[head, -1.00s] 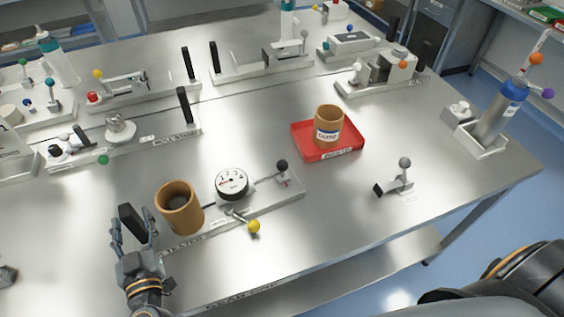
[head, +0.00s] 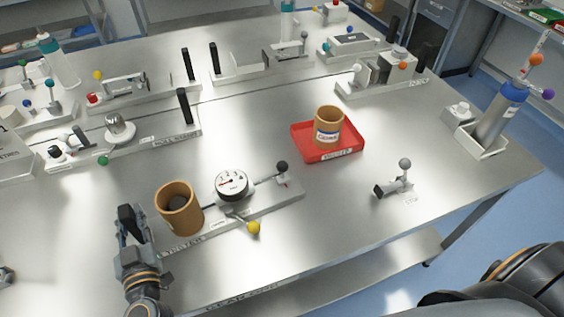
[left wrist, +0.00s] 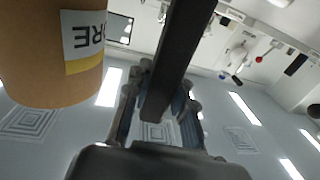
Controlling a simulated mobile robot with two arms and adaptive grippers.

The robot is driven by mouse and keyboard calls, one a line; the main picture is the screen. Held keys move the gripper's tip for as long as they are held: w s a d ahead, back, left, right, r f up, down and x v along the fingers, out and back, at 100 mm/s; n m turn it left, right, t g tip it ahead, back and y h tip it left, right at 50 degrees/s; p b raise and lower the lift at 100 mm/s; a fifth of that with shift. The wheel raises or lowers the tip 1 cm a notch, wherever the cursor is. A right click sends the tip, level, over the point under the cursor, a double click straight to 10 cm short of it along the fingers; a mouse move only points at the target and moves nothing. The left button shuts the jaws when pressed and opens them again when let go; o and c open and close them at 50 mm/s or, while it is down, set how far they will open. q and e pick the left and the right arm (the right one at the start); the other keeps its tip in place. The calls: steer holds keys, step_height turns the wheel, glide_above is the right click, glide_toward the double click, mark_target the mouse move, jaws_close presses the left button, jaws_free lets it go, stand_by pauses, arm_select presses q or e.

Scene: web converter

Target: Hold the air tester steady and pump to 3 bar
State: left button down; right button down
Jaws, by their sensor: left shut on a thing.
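The air tester (head: 275,205) is a long grey base on the near part of the steel table. It carries a brown cardboard core (head: 179,208), a round white gauge (head: 232,184), a lever with a yellow knob (head: 253,228) and a dark-knobbed lever (head: 282,168). The gauge reading is too small to tell. My left gripper (head: 130,222) is shut on the upright black handle (head: 127,216) at the tester's left end. In the left wrist view the black handle (left wrist: 180,60) passes between the fingers, with the core (left wrist: 50,60) beside it. My right gripper is not in view.
A red tray (head: 310,152) holding a second labelled core (head: 329,126) stands behind the tester. A small grey-knobbed lever stand (head: 395,182) is to the right. Other fixtures line the back. The table's near right area is bare.

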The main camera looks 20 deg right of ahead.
arm_select(q)
steer(key=shift+r, duration=0.2)
steer(key=shift+w, duration=0.1)
steer(key=shift+f, duration=0.3)
steer(key=shift+f, duration=0.2)
